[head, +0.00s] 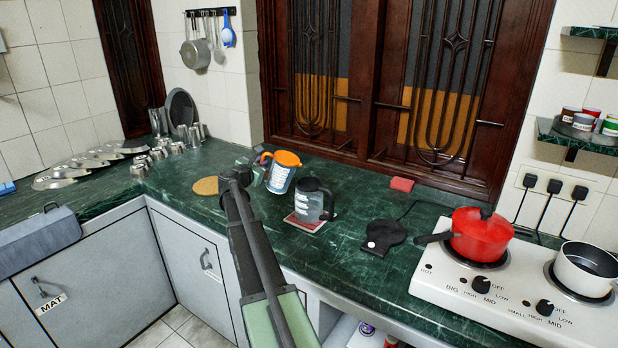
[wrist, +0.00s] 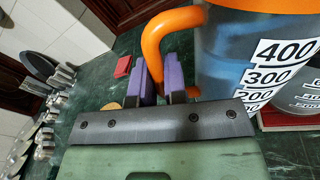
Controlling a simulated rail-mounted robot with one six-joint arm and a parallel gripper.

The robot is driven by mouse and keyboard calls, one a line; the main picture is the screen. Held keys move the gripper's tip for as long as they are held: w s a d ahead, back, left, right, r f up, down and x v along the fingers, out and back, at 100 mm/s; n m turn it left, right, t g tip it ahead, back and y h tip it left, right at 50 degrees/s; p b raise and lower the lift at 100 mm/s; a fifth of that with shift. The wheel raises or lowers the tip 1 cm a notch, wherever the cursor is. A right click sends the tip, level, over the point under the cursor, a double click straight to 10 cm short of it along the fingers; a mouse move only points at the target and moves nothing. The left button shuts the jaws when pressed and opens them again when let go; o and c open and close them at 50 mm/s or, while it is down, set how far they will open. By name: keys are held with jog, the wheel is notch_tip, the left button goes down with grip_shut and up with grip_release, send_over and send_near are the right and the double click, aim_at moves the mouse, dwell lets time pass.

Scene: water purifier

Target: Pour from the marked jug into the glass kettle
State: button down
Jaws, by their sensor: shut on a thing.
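The marked jug (head: 280,178) has an orange rim and handle and a white label with measure marks. In the head view it is behind and left of the glass kettle (head: 314,205), tilted slightly. I cannot tell whether it clears the counter. My gripper (head: 257,168) is shut on the jug's orange handle (wrist: 152,35), at the jug's left side. In the wrist view the jug (wrist: 250,60) shows large numbers such as 400 and 300. The kettle, with black lid and handle, stands upright on a red and white mat (head: 300,224). The wrist view shows part of it (wrist: 308,98) behind the jug.
A round cork mat (head: 206,186) lies left of my arm. A black kettle base (head: 384,234) and a white stove (head: 500,285) with a red pot (head: 479,236) are on the right. A red block (head: 402,184) lies near the window. Metal cups (head: 160,153) stand at left.

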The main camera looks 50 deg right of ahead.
aim_at(268, 154)
jog(key=shift+s+d+r+m+y+p, duration=0.2)
jog(key=shift+s+r+m+p, duration=0.35)
jog(key=shift+r+p, duration=0.25)
jog(key=shift+s+d+r+m+y+p, duration=0.1)
jog(key=shift+s+d+r+m+p, duration=0.1)
jog(key=shift+s+r+m+p, duration=0.45)
jog(key=shift+s+d+r+m+y+p, duration=0.1)
jog(key=shift+s+d+r+m+p, duration=0.25)
jog(key=shift+r+p, duration=0.6)
dwell(2.9)
jog(key=shift+s+r+m+p, duration=0.25)
jog(key=shift+r+m+p, duration=0.3)
jog(key=shift+p, duration=0.45)
dwell(1.8)
